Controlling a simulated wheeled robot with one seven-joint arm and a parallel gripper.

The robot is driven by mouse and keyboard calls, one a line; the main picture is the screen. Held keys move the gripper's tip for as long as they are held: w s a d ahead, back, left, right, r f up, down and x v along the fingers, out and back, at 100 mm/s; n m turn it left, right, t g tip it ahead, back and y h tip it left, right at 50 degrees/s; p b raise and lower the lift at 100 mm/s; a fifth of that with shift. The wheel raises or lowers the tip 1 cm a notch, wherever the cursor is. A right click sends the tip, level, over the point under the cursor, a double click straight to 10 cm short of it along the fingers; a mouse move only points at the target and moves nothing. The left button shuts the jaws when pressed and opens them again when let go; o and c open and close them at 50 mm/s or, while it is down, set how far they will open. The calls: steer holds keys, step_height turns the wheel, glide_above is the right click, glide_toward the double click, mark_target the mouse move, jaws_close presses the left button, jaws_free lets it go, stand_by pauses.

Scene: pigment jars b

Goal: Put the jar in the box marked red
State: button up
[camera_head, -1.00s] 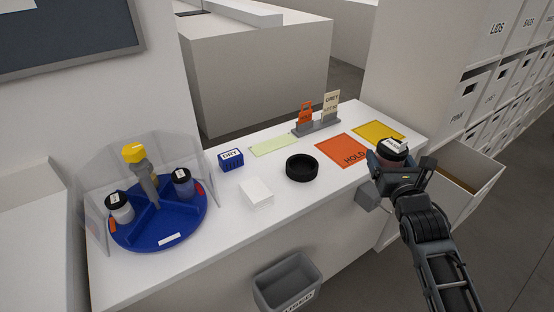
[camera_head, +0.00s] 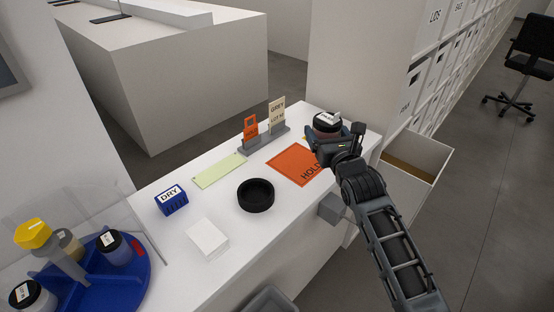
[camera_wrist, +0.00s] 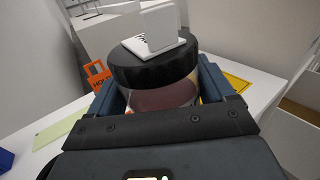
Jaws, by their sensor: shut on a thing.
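A clear jar (camera_wrist: 165,95) with a black lid and dull reddish contents sits between the two fingers in the wrist view. A white label stands on its lid. In the head view the jar's lid (camera_head: 326,122) shows at the end of my arm, upright, above the counter's right end. My gripper (camera_head: 328,140) is shut on the jar; its fingers flank the jar in the wrist view. Boxes with labels (camera_head: 435,17) line the wall at right; one reads LIDS, and I cannot read red on any. One box is pulled out as an open drawer (camera_head: 421,151).
An orange HOLD mat (camera_head: 292,165), a black ring-shaped dish (camera_head: 255,196), a blue DRY block (camera_head: 171,200) and a stand with tags (camera_head: 265,138) are on the counter. A blue turntable (camera_head: 125,285) with jars is at lower left. Open floor lies right of the drawer.

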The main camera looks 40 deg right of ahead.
steer(key=w+a+f+b, duration=0.1)
steer(key=w+f, duration=0.1)
steer(key=w+a+f+b, duration=0.1)
steer(key=w+a+f, duration=0.1)
steer(key=w, duration=0.1)
steer(key=w+a+f+b, duration=0.1)
steer(key=w+a, duration=0.1)
steer(key=shift+w+f, duration=0.3)
steer(key=shift+f, duration=0.1)
steer(key=shift+w+a+f+b, duration=0.1)
steer(key=shift+w+a+b, duration=0.2)
steer(key=shift+b, duration=0.15)
steer(key=shift+f+b, duration=1.4)
steer(key=shift+f, duration=0.5)
steer(key=shift+f, duration=0.1)
steer(key=o, duration=1)
